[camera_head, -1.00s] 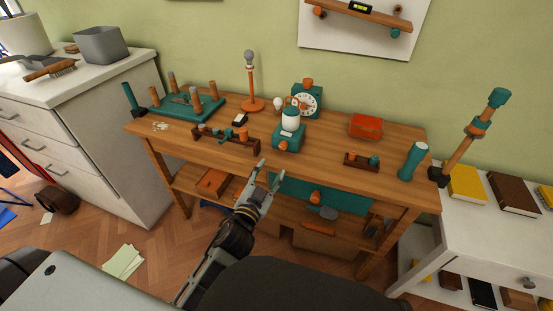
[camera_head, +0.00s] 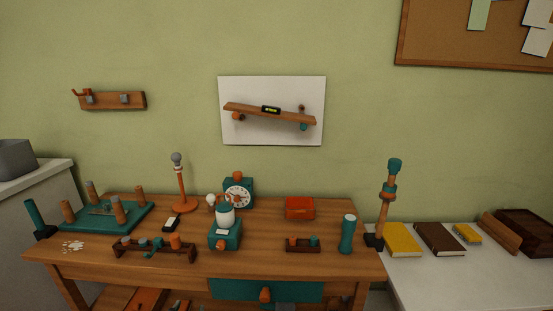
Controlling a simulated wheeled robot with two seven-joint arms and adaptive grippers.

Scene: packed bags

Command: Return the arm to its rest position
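Neither of my grippers nor any part of my arms shows in the head view now. The wooden workbench (camera_head: 200,262) stands ahead, with its top fully in view. Whether my grippers are open or shut is hidden, as both are out of the picture.
The bench top holds a teal pegged board (camera_head: 135,217), an orange lamp stand (camera_head: 182,192), a teal clock (camera_head: 238,197), a red box (camera_head: 299,208) and a teal cylinder (camera_head: 348,234). A white cabinet with books (camera_head: 440,238) stands at the right.

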